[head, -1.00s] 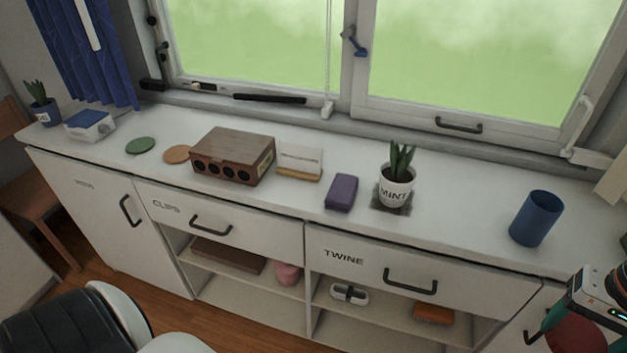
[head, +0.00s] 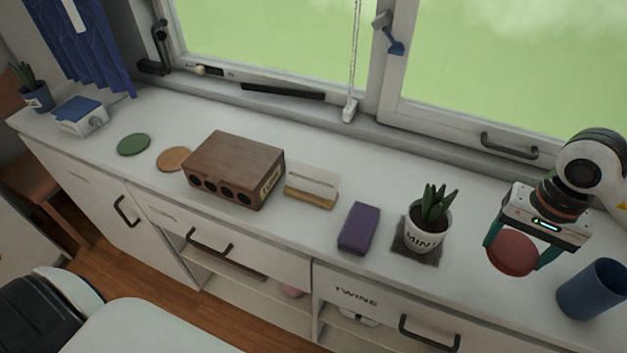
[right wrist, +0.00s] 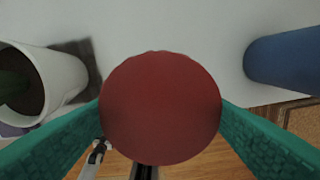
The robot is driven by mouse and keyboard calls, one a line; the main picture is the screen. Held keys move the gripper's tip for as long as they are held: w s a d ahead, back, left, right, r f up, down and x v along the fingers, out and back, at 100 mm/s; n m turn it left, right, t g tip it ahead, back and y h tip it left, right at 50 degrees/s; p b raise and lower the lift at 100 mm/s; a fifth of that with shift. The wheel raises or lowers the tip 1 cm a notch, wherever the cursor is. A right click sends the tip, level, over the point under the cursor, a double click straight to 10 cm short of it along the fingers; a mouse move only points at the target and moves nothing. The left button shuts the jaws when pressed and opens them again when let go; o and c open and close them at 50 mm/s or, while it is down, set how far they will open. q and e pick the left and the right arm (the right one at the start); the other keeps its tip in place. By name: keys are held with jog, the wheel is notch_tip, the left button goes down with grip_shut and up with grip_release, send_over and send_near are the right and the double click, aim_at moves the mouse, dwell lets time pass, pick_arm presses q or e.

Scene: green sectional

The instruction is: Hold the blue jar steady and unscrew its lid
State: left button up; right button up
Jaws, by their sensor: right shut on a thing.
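A blue open-topped cylinder (head: 592,290) stands upright on the counter at the right. It has no lid on it, and I cannot tell if it is the task's jar. It also shows in the right wrist view (right wrist: 286,60). My right gripper (head: 516,260), with green fingers, is shut on a red round object (head: 512,250), held above the counter between the mint pot and the blue cylinder. The red object (right wrist: 160,108) sits between both fingers in the right wrist view; I cannot tell if it is a lid. My left gripper is not in view.
A potted plant marked MINT (head: 427,222) stands on a dark mat left of my right gripper. Further left are a purple block (head: 358,228), a card in a wooden holder (head: 311,186), and a wooden box (head: 235,168). The window frame runs behind the counter (head: 330,240).

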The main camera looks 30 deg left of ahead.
jog(key=w+a+r+m+p, duration=0.1)
jog(key=w+a+p, duration=0.1)
jog(key=w+a, duration=0.1)
jog(key=m+p, duration=0.1)
jog(key=p, duration=0.1)
send_over(470, 257)
notch_tip(470, 257, down, 6)
jog(key=shift+s+r, duration=0.1)
jog(key=shift+r, duration=0.05)
notch_tip(470, 257, down, 4)
jog(key=shift+f+p, duration=0.2)
jog(key=shift+p, duration=0.35)
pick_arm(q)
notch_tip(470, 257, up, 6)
pick_arm(e)
jog(key=shift+f, duration=0.1)
jog(key=shift+f+b, duration=0.15)
jog(key=shift+b, duration=0.15)
jog(key=o, duration=0.8)
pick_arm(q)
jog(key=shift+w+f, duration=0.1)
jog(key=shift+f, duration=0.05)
